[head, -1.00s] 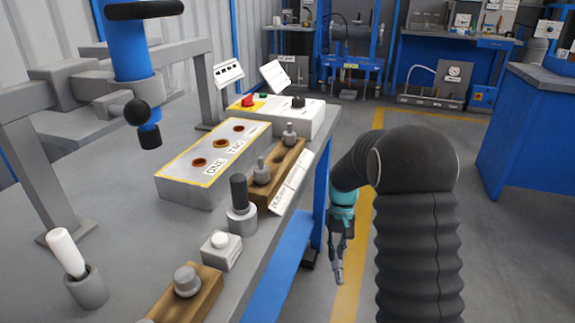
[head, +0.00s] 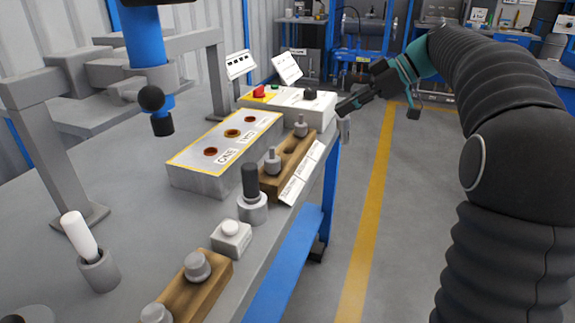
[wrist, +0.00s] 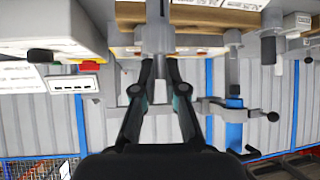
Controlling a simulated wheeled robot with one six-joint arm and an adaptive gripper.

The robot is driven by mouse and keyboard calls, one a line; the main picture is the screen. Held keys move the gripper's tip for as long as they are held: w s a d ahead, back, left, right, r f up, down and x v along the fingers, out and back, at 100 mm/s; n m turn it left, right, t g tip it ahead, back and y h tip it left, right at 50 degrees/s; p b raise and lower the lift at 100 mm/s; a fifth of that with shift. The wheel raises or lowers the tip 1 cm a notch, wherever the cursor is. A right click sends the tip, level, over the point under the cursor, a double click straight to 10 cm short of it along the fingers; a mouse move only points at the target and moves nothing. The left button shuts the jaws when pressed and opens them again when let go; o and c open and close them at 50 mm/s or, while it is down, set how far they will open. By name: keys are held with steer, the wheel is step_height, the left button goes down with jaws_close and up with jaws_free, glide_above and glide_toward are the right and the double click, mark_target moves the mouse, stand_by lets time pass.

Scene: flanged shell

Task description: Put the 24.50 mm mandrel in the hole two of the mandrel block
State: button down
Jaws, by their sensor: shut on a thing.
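The mandrel block (head: 200,177) is a grey box with a yellow-edged top on the bench. Its three reddish-brown holes look empty; hole two (head: 232,133) is the middle one. My gripper (head: 345,108) is shut on a grey metal mandrel (head: 345,130), just right of the bench edge by the control box. The mandrel hangs roughly upright, apart from the block. The wrist view, upside down, shows the mandrel (wrist: 154,35) between my fingertips. Its size marking cannot be read.
A wooden rack (head: 268,183) with two grey mandrels and white labels stands between the block and the bench edge. A control box (head: 312,108) with a red button is behind. A dark-handled tool (head: 251,182) stands nearby. A blue column (head: 145,45) overhangs the bench at left.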

step_height(320, 180, up, 7)
steer(key=s+n+g+y, duration=0.2)
steer(key=shift+s+d+f+b+x, duration=0.2)
steer(key=shift+f+x, duration=0.25)
steer(key=shift+x, duration=2.15)
steer(key=shift+s+d+f+b+x, duration=0.15)
steer(key=shift+d+f+x, duration=0.25)
steer(key=shift+x, duration=2.15)
steer(key=shift+s+d+f+b+x, duration=0.1)
steer(key=shift+s+d+f+x, duration=0.3)
steer(key=shift+x, duration=2.2)
steer(key=shift+w+a+f, duration=0.15)
steer(key=shift+a+f, duration=0.05)
steer(key=shift+f, duration=0.15)
steer(key=c, duration=1.2)
jaws_free()
steer(key=shift+r, duration=0.1)
